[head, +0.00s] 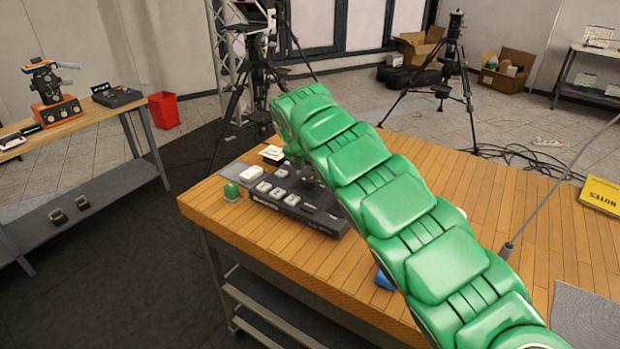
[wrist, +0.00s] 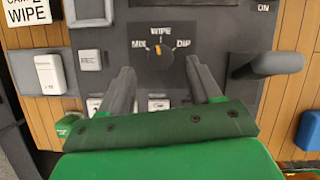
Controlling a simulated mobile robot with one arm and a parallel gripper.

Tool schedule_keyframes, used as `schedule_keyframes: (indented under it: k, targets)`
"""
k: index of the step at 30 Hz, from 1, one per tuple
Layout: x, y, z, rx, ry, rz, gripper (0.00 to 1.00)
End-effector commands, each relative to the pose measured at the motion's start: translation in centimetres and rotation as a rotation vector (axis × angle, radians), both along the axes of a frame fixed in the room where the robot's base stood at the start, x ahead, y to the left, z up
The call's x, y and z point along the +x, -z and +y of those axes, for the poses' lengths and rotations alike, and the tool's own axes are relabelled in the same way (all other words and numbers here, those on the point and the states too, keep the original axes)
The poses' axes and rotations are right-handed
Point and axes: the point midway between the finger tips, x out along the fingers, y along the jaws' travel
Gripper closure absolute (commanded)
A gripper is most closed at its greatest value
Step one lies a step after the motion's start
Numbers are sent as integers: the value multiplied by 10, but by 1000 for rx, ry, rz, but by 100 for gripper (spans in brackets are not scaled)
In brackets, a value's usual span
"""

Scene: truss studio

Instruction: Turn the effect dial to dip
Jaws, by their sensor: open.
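The effect dial (wrist: 161,64) is a dark round knob on the panel in the wrist view. The labels MIX, WIPE and DIP stand at its left, top and right. Its small orange mark is near the top, by WIPE. My gripper (wrist: 163,79) is open, with its two dark fingers apart below and to either side of the dial. Whether they touch the panel cannot be told. In the head view the dark switcher console (head: 262,196) sits on the wooden table, and my green arm hides part of it, the dial and the gripper.
A dark lever handle (wrist: 268,66) sticks out right of the dial. Pale buttons (wrist: 89,60) lie to its left. A white box (wrist: 50,74) is at the console's left edge. In the head view a yellow notes book (head: 601,195) lies far right; the table's right side is largely clear.

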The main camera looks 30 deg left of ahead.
Motion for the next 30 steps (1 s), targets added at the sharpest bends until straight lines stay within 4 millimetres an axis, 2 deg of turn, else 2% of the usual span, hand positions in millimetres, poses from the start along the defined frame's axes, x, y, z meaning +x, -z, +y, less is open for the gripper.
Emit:
schedule_keyframes:
  k: [3, 7, 11, 18, 20, 27, 30]
  targets:
    - [6, 19, 1, -2, -1, 3, 37]
    - [12, 33, 2, 0, 0, 3, 37]
    - [15, 40, 2, -1, 0, 2, 37]
    - [16, 40, 2, -1, 0, 0, 37]
    - [16, 40, 2, -1, 0, 0, 44]
    - [16, 40, 2, 0, 0, 0, 81]
    - [16, 40, 2, 0, 0, 0, 93]
